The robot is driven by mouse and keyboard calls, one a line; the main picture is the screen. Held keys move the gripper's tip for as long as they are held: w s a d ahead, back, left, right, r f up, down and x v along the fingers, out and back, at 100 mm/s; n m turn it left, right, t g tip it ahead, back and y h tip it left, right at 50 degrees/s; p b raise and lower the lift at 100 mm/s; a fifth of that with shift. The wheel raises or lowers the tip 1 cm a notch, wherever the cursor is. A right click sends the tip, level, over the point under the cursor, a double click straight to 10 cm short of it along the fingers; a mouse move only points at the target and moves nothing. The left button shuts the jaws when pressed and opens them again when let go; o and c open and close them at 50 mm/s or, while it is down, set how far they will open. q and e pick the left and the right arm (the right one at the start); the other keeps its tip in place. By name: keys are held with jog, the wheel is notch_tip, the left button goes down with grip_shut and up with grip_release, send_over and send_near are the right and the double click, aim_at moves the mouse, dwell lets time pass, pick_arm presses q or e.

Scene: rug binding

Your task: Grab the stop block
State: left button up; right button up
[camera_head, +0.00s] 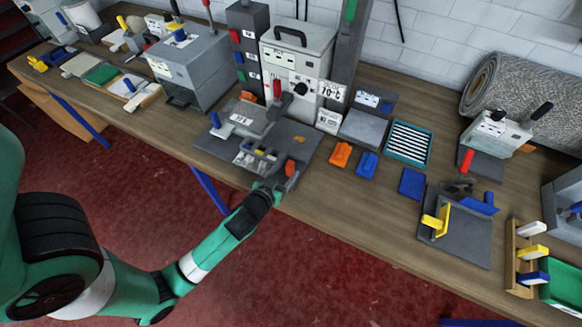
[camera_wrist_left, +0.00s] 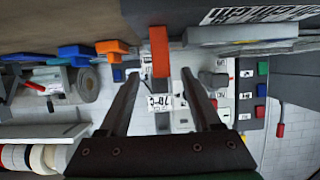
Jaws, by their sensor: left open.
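A small red-orange block (camera_head: 291,168), which looks like the stop block, is at the front right of the grey base plate (camera_head: 312,139) of the press machine. In the left wrist view a red-orange upright piece (camera_wrist_left: 159,52), probably the same block, shows between the finger lines and beyond the tips. My left gripper (camera_head: 277,180) is at the table's front edge, close beside the block. Its fingers also show in the left wrist view (camera_wrist_left: 160,80), spread apart with nothing clamped. Whether they touch the block cannot be told. My right gripper is not in view.
The press (camera_head: 292,70) with its dial stands behind the plate. A small tray of parts (camera_head: 255,160) lies left of the block. An orange piece (camera_head: 341,154) and a blue piece (camera_head: 367,164) lie to the right. A grey box machine (camera_head: 190,68) stands left.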

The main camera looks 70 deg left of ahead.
pick_arm(q)
jog(key=x, duration=0.3)
jog(key=b+x, duration=0.1)
jog(key=x, duration=0.3)
jog(key=shift+w+a+r, duration=0.15)
jog(key=shift+a, duration=0.2)
grip_shut()
